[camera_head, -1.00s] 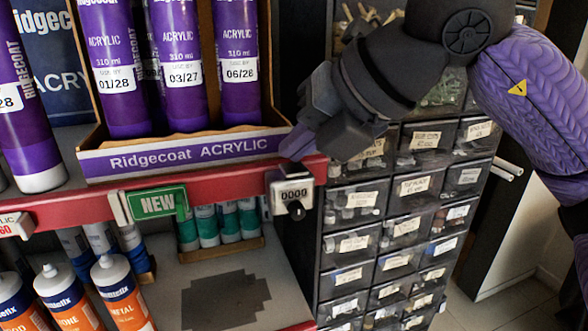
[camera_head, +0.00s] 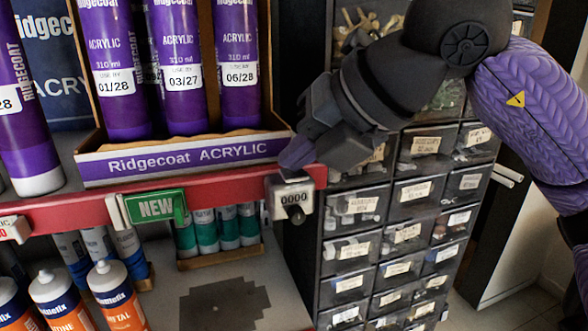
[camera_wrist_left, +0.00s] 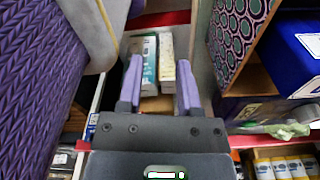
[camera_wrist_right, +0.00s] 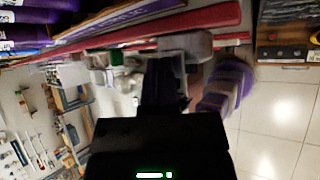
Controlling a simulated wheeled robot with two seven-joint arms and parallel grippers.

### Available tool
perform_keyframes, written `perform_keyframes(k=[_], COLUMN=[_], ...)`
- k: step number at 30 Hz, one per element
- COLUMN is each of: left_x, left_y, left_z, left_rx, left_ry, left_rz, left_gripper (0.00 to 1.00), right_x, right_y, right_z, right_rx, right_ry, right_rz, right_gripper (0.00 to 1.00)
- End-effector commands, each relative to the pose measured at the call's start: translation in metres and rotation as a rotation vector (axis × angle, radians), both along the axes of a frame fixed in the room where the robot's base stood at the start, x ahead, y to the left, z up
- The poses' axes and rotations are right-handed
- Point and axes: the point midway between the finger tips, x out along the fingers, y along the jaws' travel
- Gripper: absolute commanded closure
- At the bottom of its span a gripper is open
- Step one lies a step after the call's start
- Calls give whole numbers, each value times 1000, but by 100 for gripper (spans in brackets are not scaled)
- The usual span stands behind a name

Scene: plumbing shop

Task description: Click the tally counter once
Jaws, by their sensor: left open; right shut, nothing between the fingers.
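The tally counter (camera_head: 293,200) is a small pale box with a dark knob on the front of the red shelf edge, at its right end. Its display reads 0000. My right gripper (camera_head: 297,155) is shut and empty, with its purple fingertips pointing down just above the counter's top. I cannot tell whether they touch it. My left gripper (camera_wrist_left: 158,75) is open and empty in the left wrist view, away from the counter, in front of boxed goods.
A carton of purple Ridgecoat tubes (camera_head: 185,158) stands on the shelf, left of my right gripper. A green NEW sign (camera_head: 156,207) hangs on the red edge (camera_head: 235,190). A dark drawer cabinet (camera_head: 400,220) stands close on the right. Orange-labelled cartridges (camera_head: 118,300) stand below.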

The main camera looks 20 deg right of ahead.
Motion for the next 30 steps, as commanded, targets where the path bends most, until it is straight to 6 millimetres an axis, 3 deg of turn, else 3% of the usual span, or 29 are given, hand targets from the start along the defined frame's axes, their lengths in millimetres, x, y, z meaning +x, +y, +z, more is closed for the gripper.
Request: perform_keyframes(k=[10,18,26,30], left_x=[0,0,0,1], left_y=[0,0,0,0], left_z=[-1,14,13,20], left_rx=[0,0,0,0], left_ry=[0,-1,-1,-2], left_rz=[0,0,0,0], left_gripper=[56,56,56,56], right_x=[0,0,0,0], right_y=[0,0,0,0], right_z=[-1,18,17,27], right_rx=[0,-1,0,0], right_ry=[1,0,1,0], right_rz=[1,1,1,0], right_gripper=[100,100,100,100])
